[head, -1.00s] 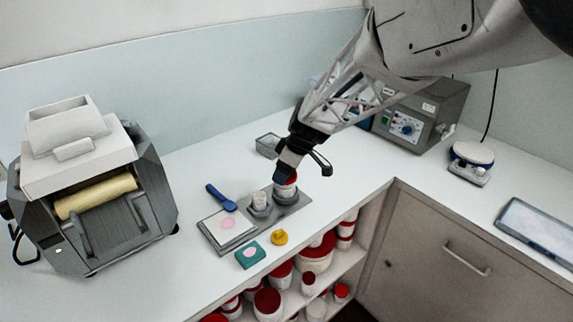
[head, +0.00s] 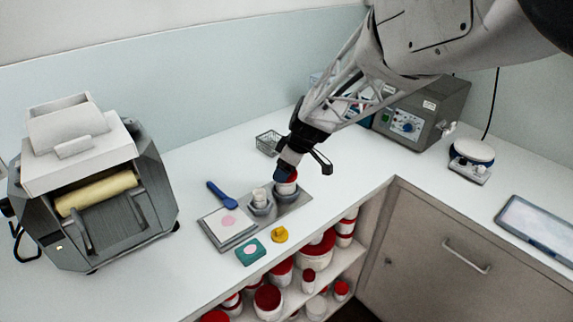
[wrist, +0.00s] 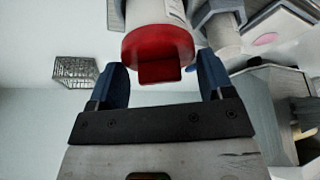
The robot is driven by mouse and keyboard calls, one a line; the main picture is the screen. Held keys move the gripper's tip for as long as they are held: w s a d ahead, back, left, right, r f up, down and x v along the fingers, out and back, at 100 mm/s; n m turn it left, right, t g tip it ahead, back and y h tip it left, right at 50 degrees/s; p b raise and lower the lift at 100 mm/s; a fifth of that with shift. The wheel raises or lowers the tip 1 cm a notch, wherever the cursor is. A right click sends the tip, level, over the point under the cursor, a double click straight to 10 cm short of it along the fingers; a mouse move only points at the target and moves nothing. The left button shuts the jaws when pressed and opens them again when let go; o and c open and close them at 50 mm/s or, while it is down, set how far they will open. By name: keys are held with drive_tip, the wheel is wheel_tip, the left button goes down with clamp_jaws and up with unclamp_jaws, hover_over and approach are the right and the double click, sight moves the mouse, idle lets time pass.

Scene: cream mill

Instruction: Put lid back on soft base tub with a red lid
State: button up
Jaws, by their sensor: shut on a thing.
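The red lid (wrist: 158,45) with its square tab is between the blue fingers of my gripper (wrist: 163,80), which is shut on it. The white tub (wrist: 155,12) is right against the lid in the wrist view; I cannot tell whether the lid is fully seated. In the head view my gripper (head: 285,172) is over the tub, and the red lid (head: 291,178) shows partly below the fingers. The tub (head: 285,188) stands upright in a grey holder at the right end of a grey tray (head: 300,198).
A second white tub (head: 259,195) stands in a holder just left. A pink-spotted pad (head: 225,222), blue spatula (head: 218,194), teal block (head: 250,252) and yellow item (head: 280,234) lie nearby. A wire basket (head: 268,143) is behind.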

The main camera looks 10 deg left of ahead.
drive_tip(key=o, duration=0.9)
drive_tip(key=shift+r, duration=0.15)
drive_tip(key=shift+r, duration=2.1)
drive_tip(key=shift+c, duration=0.5)
clamp_jaws()
drive_tip(key=shift+f, duration=0.9)
